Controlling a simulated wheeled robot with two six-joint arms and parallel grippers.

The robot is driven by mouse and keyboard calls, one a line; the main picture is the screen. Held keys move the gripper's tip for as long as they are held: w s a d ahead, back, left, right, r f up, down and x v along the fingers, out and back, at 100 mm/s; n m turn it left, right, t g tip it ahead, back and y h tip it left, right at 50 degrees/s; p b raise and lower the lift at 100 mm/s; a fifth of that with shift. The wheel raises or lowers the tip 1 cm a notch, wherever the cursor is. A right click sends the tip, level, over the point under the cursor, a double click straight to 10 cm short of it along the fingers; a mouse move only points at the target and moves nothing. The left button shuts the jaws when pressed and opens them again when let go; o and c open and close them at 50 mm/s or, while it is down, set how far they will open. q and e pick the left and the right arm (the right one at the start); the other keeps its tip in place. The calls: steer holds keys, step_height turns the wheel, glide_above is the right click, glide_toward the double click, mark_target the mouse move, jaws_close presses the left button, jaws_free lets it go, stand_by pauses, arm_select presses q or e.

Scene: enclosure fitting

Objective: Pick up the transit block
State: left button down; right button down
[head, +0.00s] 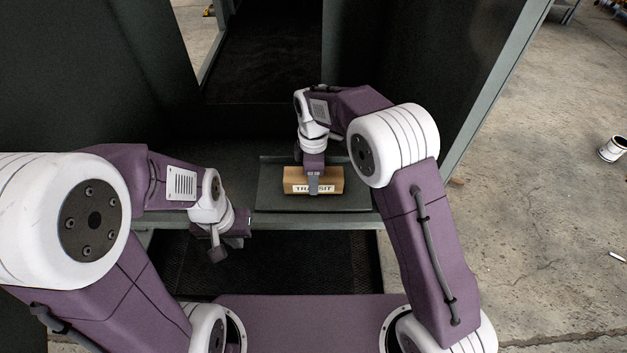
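The transit block (330,186) is a tan block with a white label reading TRANSIT on its near side. It lies on a dark tray inside the enclosure, in the middle of the head view. My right gripper (313,184) points down over the block, with one finger in front of its near side. The far finger is hidden, so I cannot tell whether it grips the block. My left gripper (228,249) hangs to the left of and nearer than the block, with its fingers apart and nothing between them.
The dark tray (272,190) rests on a grey ledge with a front edge (300,222). Dark enclosure walls (430,60) rise at the left, back and right. A white cylinder (613,149) lies on the open concrete floor at the right.

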steer(key=r+b, duration=0.1)
steer(key=r, duration=0.2)
steer(key=shift+d, duration=0.2)
steer(key=s+d+r+b, duration=0.3)
steer(key=s+d+r, duration=0.3)
steer(key=d, duration=0.3)
steer(key=shift+d+r+b, duration=0.3)
steer(key=shift+d+r, duration=0.05)
steer(key=shift+r, duration=0.1)
